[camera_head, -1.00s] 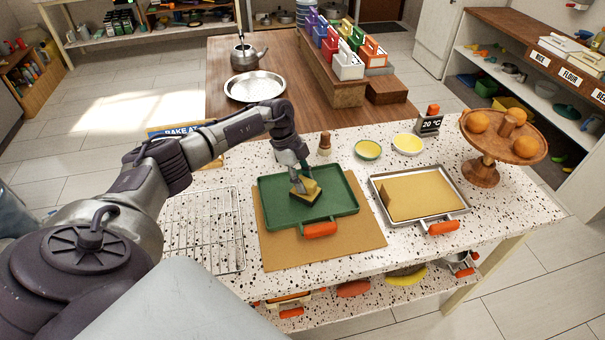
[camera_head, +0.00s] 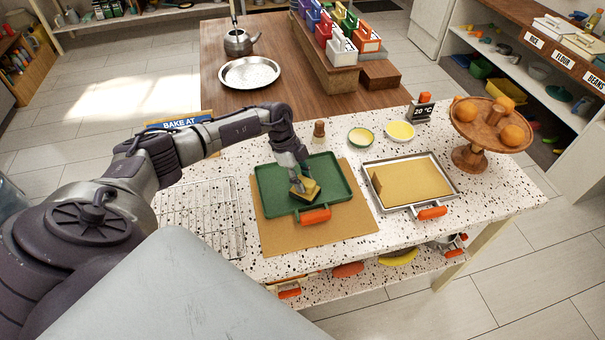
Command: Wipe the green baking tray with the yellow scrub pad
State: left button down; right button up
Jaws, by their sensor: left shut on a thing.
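The green baking tray (camera_head: 272,195) lies on a brown mat (camera_head: 345,226) on the speckled counter, its orange handle toward the front. My left gripper (camera_head: 300,180) reaches down over the tray and is shut on the yellow scrub pad (camera_head: 310,190). The pad is tilted, with a dark underside, and is at the middle of the tray; I cannot tell whether it presses on the surface. The gripper's fingertips are partly hidden by the pad. My right gripper is not in view.
A metal tray with a tan sheet (camera_head: 412,180) lies right of the mat. A wire rack (camera_head: 200,222) lies left. Two small bowls (camera_head: 361,138), a wooden shaker (camera_head: 319,130) and a cake stand with oranges (camera_head: 472,158) stand behind and to the right.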

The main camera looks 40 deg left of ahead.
pick_arm(q)
notch_tip(320, 180, up, 4)
jog(key=p, duration=0.4)
jog(key=shift+r, duration=0.15)
jog(key=shift+r+p, duration=0.5)
jog(key=shift+r, duration=0.3)
jog(key=shift+r, duration=1.55)
